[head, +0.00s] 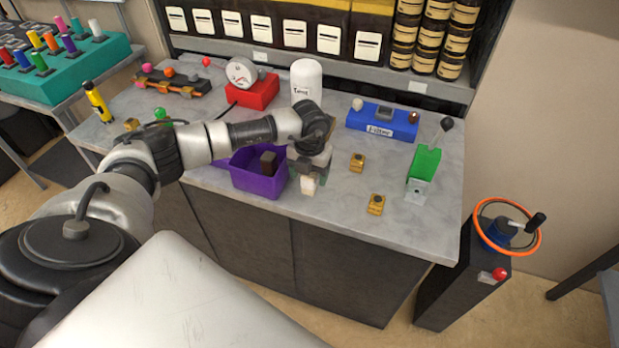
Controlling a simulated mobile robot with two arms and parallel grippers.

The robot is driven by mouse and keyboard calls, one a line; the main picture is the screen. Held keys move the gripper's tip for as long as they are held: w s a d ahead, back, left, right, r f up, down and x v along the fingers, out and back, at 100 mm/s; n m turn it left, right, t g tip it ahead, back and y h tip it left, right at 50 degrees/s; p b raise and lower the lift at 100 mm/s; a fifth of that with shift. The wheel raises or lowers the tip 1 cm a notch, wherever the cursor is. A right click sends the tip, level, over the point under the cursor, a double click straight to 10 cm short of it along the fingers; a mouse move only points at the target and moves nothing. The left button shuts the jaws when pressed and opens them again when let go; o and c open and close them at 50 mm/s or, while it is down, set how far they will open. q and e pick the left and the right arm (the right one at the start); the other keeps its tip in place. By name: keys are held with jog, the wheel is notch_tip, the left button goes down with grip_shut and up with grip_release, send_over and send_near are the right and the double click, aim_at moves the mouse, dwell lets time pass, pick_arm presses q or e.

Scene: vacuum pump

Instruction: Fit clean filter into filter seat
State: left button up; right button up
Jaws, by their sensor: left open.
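My left gripper (314,182) points down over the front part of the grey worktop, and its jaws are open. A cream-white block (308,185), which looks like the clean filter, is at its fingertips; the gripper partly hides it, and I cannot tell whether the fingers touch it. A blue housing labelled "Filter" (408,126) stands further back to the right, with a grey part on top and a small knob at each end. I cannot see into a seat in it. A dark brown block (268,161) sits in the purple bin (262,184) left of the gripper. My right gripper is out of view.
A white "Tank" cylinder (306,80) and a red gauge base (252,94) stand at the back. Two small brass blocks (357,162) (376,204) and a green lever unit (424,165) are to the right. The worktop between gripper and blue housing is mostly clear.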

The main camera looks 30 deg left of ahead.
pick_arm(q)
jog(key=shift+f, duration=0.4)
jog(key=shift+c, duration=0.5)
jog(key=c, duration=1)
